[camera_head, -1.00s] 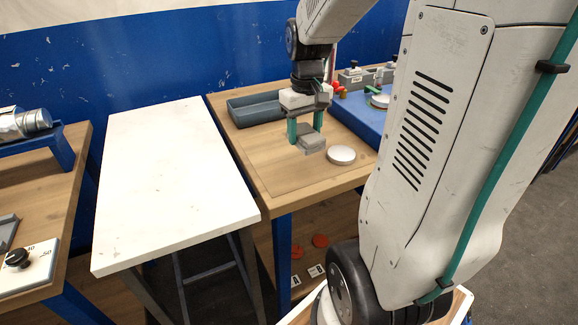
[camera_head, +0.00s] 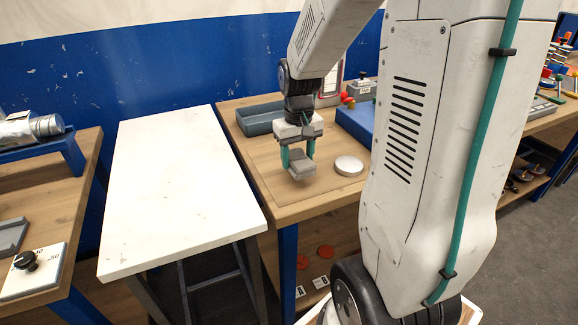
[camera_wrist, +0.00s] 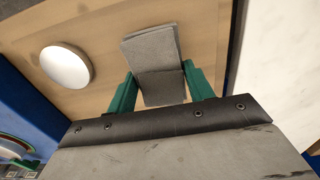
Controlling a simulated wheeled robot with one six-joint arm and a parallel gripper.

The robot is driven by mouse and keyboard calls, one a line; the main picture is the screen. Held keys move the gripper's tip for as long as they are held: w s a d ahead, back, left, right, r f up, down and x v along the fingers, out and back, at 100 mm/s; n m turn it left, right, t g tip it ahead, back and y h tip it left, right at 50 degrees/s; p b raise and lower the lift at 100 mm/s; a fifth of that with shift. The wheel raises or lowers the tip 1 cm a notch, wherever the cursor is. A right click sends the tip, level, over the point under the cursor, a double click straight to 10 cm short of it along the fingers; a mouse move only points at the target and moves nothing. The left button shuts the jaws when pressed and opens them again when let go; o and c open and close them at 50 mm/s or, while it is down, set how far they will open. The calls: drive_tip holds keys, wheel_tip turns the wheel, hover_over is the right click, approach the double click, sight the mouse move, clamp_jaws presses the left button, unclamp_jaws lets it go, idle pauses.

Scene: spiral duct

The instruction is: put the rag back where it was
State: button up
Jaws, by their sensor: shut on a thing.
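The rag (camera_head: 301,165) is a grey folded cloth. My gripper (camera_head: 298,156) has its two green fingers shut on it, over the wooden bench (camera_head: 262,165). In the wrist view the rag (camera_wrist: 153,55) sticks out from between the green fingertips (camera_wrist: 160,88), one fold over another. It appears close above the bench top; I cannot tell whether it touches the wood.
A round white disc (camera_head: 348,165) lies on the bench right of the rag. A grey-blue tray (camera_head: 262,119) stands at the back, and a blue block (camera_head: 355,120) at the back right. A white-topped table (camera_head: 180,190) stands to the left, across a narrow gap.

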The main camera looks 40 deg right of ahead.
drive_tip(key=shift+w+a+f, duration=0.1)
drive_tip(key=shift+w+a, duration=0.55)
drive_tip(key=shift+w, duration=0.25)
drive_tip(key=shift+f, duration=1.75)
drive_tip(key=shift+f, duration=0.1)
drive_tip(key=o, duration=0.9)
drive_tip(key=shift+o, duration=0.2)
